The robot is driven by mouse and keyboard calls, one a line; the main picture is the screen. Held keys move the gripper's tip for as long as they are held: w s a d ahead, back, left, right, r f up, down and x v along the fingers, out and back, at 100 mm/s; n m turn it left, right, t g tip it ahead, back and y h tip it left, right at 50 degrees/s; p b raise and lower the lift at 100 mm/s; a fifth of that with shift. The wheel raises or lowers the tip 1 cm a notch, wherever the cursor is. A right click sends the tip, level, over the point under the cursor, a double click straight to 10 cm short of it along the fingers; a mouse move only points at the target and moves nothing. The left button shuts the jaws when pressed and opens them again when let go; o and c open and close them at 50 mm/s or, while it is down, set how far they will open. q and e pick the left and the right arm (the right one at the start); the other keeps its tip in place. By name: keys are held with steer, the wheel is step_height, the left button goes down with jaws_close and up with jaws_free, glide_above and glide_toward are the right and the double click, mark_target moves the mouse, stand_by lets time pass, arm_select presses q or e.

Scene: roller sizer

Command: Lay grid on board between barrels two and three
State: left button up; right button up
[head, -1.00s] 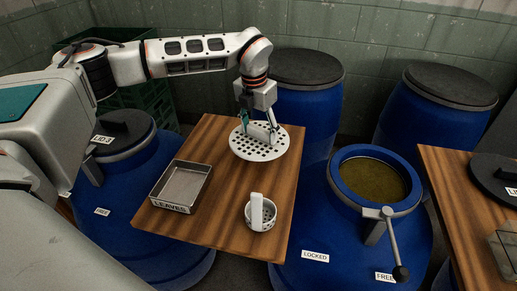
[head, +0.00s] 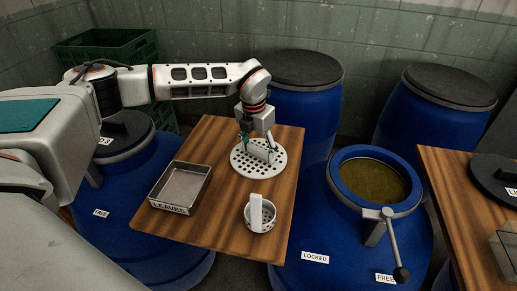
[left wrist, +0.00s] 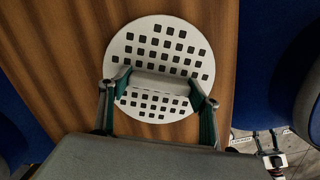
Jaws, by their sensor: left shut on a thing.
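The grid (head: 258,166) is a white perforated disc with an upright handle plate; it also shows in the left wrist view (left wrist: 160,48). It is level, on or just above the far part of the wooden board (head: 226,215); I cannot tell whether there is a gap. The board spans between blue barrels, one at the left (head: 130,225) and one with an open top at the right (head: 345,245). My left gripper (head: 257,146) is shut on the grid's handle, one finger at each end. The head view does not show my right gripper; small parts low right in the left wrist view may be it.
A metal tray labelled LEAVES (head: 181,187) and a small perforated cup with a white handle (head: 261,214) stand on the board nearer me. A crank lever (head: 394,240) sticks out from the open barrel. Lidded barrels (head: 308,85) stand behind.

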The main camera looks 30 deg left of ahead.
mark_target(256, 159)
arm_select(q)
steer(key=o, duration=1.2)
steer(key=shift+o, duration=0.2)
step_height(256, 159, up, 12)
steer(key=s, duration=0.1)
steer(key=shift+s, duration=0.2)
steer(key=shift+a, duration=0.1)
